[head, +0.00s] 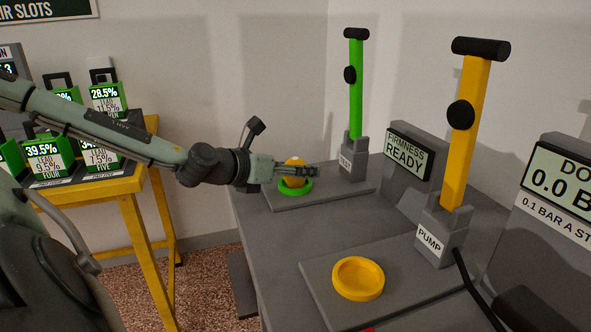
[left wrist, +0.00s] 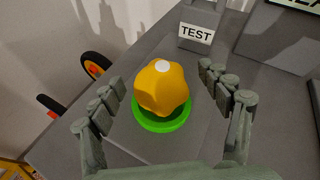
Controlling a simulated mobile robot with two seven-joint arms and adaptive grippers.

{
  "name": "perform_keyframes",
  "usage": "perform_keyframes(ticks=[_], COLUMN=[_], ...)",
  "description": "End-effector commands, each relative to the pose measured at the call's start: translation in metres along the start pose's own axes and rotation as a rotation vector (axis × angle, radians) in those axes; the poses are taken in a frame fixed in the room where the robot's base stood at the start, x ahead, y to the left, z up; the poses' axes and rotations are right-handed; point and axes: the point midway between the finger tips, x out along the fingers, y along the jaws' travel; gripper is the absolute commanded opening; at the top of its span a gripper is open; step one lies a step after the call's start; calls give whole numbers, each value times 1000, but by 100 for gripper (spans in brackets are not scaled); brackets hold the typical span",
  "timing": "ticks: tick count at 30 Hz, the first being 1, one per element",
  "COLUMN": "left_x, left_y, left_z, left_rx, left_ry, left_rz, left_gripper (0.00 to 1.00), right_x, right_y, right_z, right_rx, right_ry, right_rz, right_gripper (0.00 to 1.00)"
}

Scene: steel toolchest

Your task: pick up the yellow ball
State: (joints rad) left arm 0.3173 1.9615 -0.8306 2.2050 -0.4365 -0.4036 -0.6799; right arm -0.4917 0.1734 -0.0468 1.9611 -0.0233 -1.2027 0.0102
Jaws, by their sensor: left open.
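The yellow ball (left wrist: 161,88) sits on a green ring holder (left wrist: 162,122) in front of the block labelled TEST (left wrist: 197,29). It looks dented and lumpy, with a white spot on top. In the head view my left gripper (head: 310,171) partly hides the ball (head: 293,180) and the green ring (head: 296,187). My right gripper does not show.
A green-handled lever (head: 356,95) stands behind the ball. A yellow-handled lever (head: 464,135) stands on the PUMP block, near an empty yellow ring (head: 358,278). A display reads FIRMNESS READY (head: 409,156). A yellow-framed stand (head: 133,205) with labelled green packs is at left.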

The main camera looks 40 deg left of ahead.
Motion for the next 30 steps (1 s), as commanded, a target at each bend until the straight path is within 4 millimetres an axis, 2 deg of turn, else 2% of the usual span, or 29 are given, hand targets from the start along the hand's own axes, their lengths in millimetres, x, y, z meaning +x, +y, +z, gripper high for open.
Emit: perform_keyframes(ticks=[3, 9, 24, 30], left_x=[6, 7, 6, 6], left_y=[0, 0, 0, 0], left_z=[0, 0, 0, 1], left_rx=[-2, -1, 0, 0], left_ry=[1, 0, -1, -1], left_rz=[1, 1, 1, 1], left_gripper=[78, 78, 18, 18], right_x=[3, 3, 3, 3], right_y=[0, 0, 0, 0], right_z=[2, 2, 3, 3], right_rx=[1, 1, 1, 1], right_ry=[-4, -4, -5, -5], right_rz=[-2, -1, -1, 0], right_gripper=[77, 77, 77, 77])
